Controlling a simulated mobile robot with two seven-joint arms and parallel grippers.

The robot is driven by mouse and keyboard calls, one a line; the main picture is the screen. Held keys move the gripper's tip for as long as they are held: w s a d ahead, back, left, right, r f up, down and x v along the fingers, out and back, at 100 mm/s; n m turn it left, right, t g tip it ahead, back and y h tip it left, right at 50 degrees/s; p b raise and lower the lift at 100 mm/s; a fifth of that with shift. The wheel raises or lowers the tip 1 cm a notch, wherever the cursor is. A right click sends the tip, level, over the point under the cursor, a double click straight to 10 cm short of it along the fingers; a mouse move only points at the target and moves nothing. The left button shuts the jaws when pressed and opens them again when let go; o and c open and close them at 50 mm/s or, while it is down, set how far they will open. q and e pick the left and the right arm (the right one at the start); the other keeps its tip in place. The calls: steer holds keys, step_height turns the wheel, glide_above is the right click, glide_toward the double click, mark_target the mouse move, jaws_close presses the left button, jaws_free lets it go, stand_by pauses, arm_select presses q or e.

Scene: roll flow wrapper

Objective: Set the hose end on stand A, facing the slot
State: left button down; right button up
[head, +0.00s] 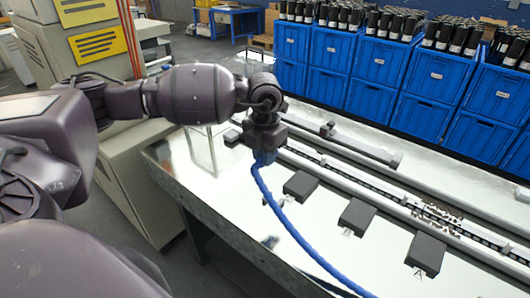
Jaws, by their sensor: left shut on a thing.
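My left gripper (265,146) points down over the far left part of the bench and is shut on the upper end of the blue hose (276,205). The fingers hide most of the hose end, so its facing cannot be told. The hose curves down and right, out of the bottom edge. Stand A (426,252) is the dark block at the right, with a letter A on the bench in front of it. The held end is well to the left of it. My right gripper is not in view.
Two similar dark blocks, a middle one (357,215) and a left one (300,185), stand in a row with stand A. A long rail conveyor (370,176) runs behind them. Blue crates (376,62) with dark cylinders line the back. The bench front (205,195) is mostly bare.

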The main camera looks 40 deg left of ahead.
arm_select(q)
steer(key=shift+f+b, duration=2.55)
steer(key=shift+f, duration=3.5)
steer(key=shift+d, duration=0.1)
